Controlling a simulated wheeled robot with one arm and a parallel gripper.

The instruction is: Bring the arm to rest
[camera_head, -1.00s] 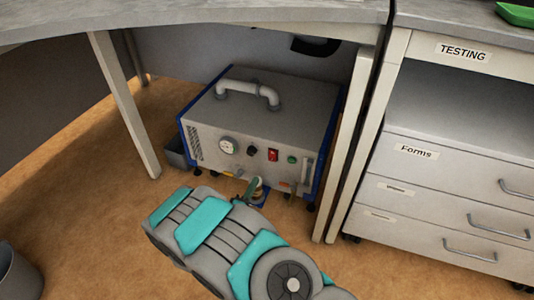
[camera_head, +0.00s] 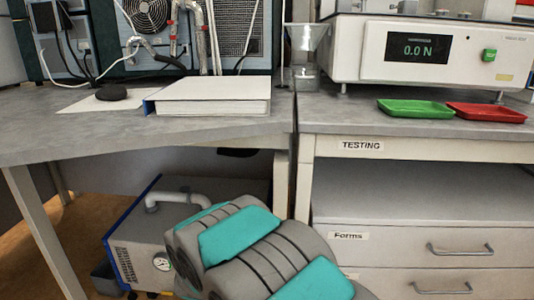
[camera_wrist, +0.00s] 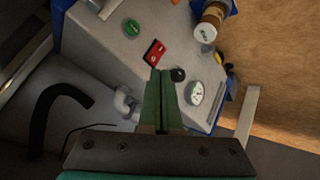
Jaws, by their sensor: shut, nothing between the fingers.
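My gripper (camera_wrist: 161,100) shows in the wrist view with its two green fingers together and nothing between them. It faces the front panel of the grey pump unit (camera_wrist: 125,50), near a red switch (camera_wrist: 154,52), a black knob (camera_wrist: 178,75) and a gauge (camera_wrist: 195,93). I cannot tell whether it touches the panel. In the head view my grey and teal arm crosses the lower middle and hides part of the pump unit (camera_head: 140,235), which stands on the floor under the bench. The gripper itself is hidden there.
The bench (camera_head: 200,135) above holds a white binder (camera_head: 212,97) and a black disc (camera_head: 111,93). To the right stand a tester reading 0.0 N (camera_head: 417,49), a green tray (camera_head: 415,108), a red tray (camera_head: 487,113) and a drawer cabinet (camera_head: 390,240).

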